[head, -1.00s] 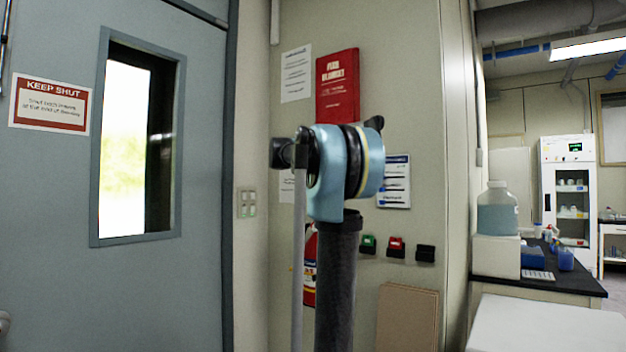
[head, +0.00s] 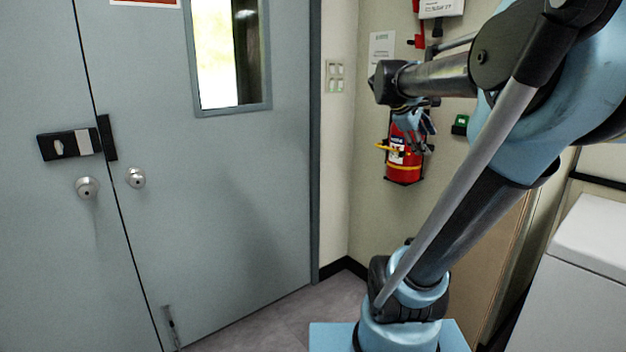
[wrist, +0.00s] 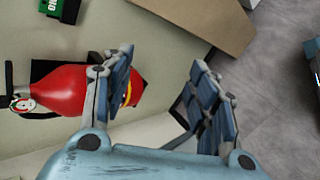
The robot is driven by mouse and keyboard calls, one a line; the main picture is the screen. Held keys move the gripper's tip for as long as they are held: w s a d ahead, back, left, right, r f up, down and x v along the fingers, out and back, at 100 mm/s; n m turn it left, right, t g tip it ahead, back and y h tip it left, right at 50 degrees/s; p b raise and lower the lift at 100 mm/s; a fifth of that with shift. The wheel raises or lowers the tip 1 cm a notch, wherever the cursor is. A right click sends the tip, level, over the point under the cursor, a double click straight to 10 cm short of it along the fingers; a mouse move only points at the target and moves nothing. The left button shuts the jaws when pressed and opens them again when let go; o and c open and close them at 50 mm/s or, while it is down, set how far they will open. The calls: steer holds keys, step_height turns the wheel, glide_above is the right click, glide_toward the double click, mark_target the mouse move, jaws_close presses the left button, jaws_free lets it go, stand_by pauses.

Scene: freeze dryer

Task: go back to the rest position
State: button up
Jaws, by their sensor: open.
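My gripper (head: 415,121) shows in the head view at the end of my arm, in front of the wall with the fire extinguisher. In the wrist view its two blue fingers (wrist: 165,100) stand wide apart with nothing between them. The red fire extinguisher (head: 404,155) hangs on the wall behind the gripper, and my gripper hides part of its top. It also shows in the wrist view (wrist: 62,92), lying sideways in the picture behind the left finger. I cannot tell the exact gap between it and the gripper.
Grey double doors (head: 240,190) with knobs fill the left. A brown panel (head: 500,262) leans against the wall behind my arm. A white box-like unit (head: 582,270) stands at the right. Grey floor (head: 290,318) is clear in front of the doors.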

steer(key=s+a+f+m+g+y, duration=0.1)
steer(key=s+a+f+m+y, duration=0.1)
steer(key=s+f, duration=0.5)
steer(key=s+a+f+m+g+y, duration=0.1)
steer(key=s+a+f+m+y, duration=0.2)
steer(key=s+a+f, duration=0.4)
steer(key=s+a+f+m+y, duration=0.2)
steer(key=s+a+f+m, duration=0.3)
steer(key=f, duration=0.8)
steer(key=shift+s+a+f+g+y, duration=0.3)
steer(key=shift+s+g+y, duration=0.1)
steer(key=shift+s, duration=0.5)
steer(key=shift+w+f, duration=0.2)
steer(key=shift+w, duration=0.3)
